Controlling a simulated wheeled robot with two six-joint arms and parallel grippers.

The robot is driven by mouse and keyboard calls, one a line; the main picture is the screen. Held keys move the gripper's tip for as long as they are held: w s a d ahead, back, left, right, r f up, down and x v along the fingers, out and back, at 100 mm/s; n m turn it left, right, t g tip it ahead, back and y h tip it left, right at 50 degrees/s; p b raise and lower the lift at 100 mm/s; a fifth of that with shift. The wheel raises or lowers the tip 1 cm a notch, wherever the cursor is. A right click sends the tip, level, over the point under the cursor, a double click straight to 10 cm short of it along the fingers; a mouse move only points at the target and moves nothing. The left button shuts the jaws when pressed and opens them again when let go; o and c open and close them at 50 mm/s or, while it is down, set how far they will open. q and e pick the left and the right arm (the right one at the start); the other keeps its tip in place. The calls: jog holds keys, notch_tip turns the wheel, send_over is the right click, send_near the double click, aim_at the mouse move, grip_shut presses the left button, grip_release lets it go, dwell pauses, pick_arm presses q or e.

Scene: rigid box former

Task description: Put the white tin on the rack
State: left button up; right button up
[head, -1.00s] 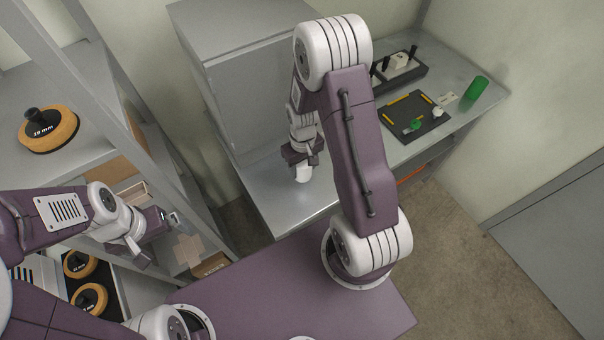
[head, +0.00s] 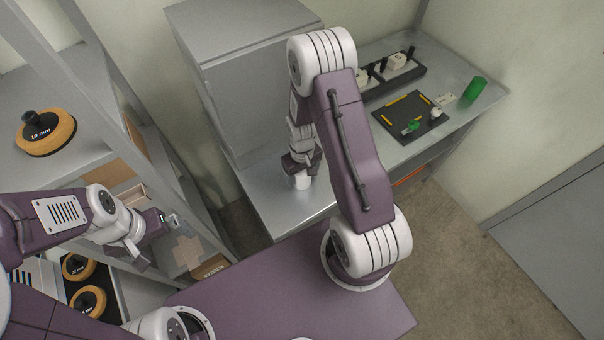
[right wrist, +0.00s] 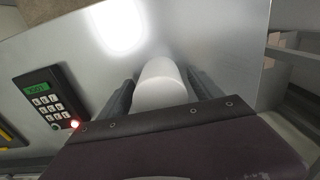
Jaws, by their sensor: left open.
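The white tin (head: 301,183) is under my right gripper (head: 300,166), low over the front left part of the metal bench. In the right wrist view the tin (right wrist: 160,84) sits between the two fingers, which look closed on its sides; its lower part is hidden by my gripper. I cannot tell whether its base touches the bench. My left gripper (head: 168,220) is open and empty in front of the shelving at left. I cannot tell which thing is the rack; a black holder (head: 420,72) with white and black pieces stands at the back of the bench.
A grey cabinet (head: 235,50) stands close behind my right gripper. A keypad (right wrist: 50,103) with a red light shows in the wrist view. Grey shelving at left holds orange discs (head: 47,135).

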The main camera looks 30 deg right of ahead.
jog(key=shift+r, duration=0.35)
notch_tip(320, 180, up, 12)
jog(key=shift+f, duration=0.15)
jog(key=s+a+r+m+t+b, duration=0.1)
jog(key=s+a+r+b, duration=0.1)
jog(key=s+a, duration=0.3)
jog(key=s, duration=0.3)
jog(key=shift+s, duration=0.3)
dwell(0.5)
